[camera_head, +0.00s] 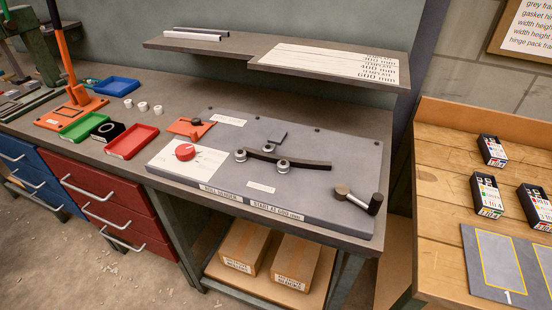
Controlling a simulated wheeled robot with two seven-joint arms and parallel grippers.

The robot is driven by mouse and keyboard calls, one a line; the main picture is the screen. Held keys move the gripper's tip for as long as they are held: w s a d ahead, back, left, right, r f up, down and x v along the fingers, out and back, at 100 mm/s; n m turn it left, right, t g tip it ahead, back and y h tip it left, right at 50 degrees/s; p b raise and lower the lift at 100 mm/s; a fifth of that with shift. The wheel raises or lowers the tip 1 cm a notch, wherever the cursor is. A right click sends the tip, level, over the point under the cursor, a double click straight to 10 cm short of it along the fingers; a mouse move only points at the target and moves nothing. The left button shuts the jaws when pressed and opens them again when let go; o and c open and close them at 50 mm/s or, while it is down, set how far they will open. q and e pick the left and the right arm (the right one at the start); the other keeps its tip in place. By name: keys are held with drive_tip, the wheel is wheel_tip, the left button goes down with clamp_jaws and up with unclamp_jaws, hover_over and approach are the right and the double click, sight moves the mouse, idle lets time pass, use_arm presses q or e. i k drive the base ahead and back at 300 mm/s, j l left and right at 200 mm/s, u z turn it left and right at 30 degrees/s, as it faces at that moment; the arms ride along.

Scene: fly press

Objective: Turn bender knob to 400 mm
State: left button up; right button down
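The bender is a flat grey plate (330,205) on the bench. Its red knob (185,152) sits on a white dial card (196,166) at the plate's left; the dial marks are too small to read. A curved dark strip (305,163) lies against the light metal rollers (283,166) in the middle. A crank with a dark grip (375,204) is at the right end. A label on the front edge reads "ROLL BENDER" and "START AT 600 mm" (278,211). Neither of my grippers is in view.
A shelf (280,58) with a printed mm card (330,62) overhangs the back. Red (132,142), green (82,127) and blue (120,86) trays stand left, near an orange lever press (72,100). A wooden table (450,190) with small boxes stands right.

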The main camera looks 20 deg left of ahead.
sight(185, 152)
drive_tip(key=u, duration=1.25)
